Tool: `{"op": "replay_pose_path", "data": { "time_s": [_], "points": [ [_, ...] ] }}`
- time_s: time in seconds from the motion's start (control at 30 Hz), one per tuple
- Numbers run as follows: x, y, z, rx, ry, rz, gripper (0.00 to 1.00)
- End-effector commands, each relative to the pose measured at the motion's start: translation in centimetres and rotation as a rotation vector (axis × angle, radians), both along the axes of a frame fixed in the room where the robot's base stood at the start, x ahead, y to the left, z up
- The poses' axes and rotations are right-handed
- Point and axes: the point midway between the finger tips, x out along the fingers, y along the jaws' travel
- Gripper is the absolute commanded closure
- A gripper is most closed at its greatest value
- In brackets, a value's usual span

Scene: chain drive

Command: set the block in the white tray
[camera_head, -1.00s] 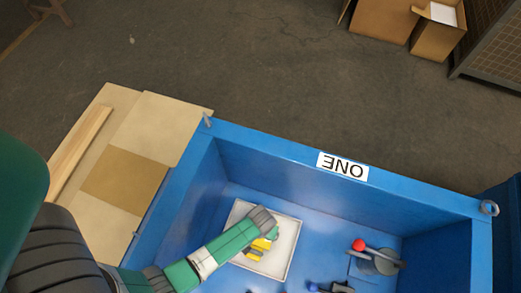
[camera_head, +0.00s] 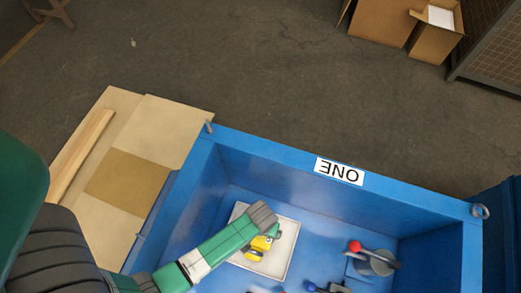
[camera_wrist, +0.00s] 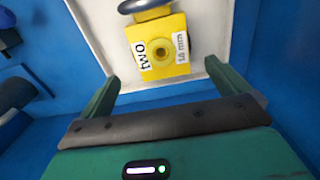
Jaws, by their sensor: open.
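The yellow block (camera_wrist: 158,45) shows in the wrist view with a round hole in its near face and labels reading "two" and "18 mm". A dark ring shows at its far side. It appears to rest in the white tray (camera_wrist: 106,38), but its underside is hidden. In the head view, the white tray (camera_head: 285,262) lies on the blue box's floor and the yellow block (camera_head: 253,255) is partly covered by my arm. My gripper (camera_wrist: 160,74) is open, its green fingers spread to either side just short of the block, with no contact visible.
The blue box (camera_head: 270,145) has high walls around the tray, with a label reading "ONE". A lever with a red knob (camera_head: 354,246) and other dark parts (camera_wrist: 18,95) lie right of the tray in the head view. Wooden boards (camera_head: 125,180) lie outside, left.

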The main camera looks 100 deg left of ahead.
Motion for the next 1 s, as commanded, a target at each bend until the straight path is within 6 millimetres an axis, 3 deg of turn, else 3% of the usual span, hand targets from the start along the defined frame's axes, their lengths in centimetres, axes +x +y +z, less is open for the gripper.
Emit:
{"op": "replay_pose_path", "data": {
  "time_s": [0.03, 0.2, 0.73, 0.77, 0.87, 0.97, 1.0],
  "points": [
    [0.0, 0.0, 1.3, 0.001, 0.0, -0.001, 0.0],
    [0.0, 0.0, 3.0, 0.0, 0.0, 0.0, 0.0],
    [0.6, 0.4, 3.6, 0.012, -0.01, -0.01, 0.0],
    [1.4, 0.8, 4.1, 0.027, -0.025, -0.024, 0.0],
    [7.1, 3.8, 8.2, 0.147, -0.133, -0.127, 0.0],
    [15.8, 6.4, 15.8, 0.326, -0.304, -0.284, 0.0],
    [19.0, 6.8, 19.2, 0.395, -0.374, -0.344, 0.0]
  ]
}}
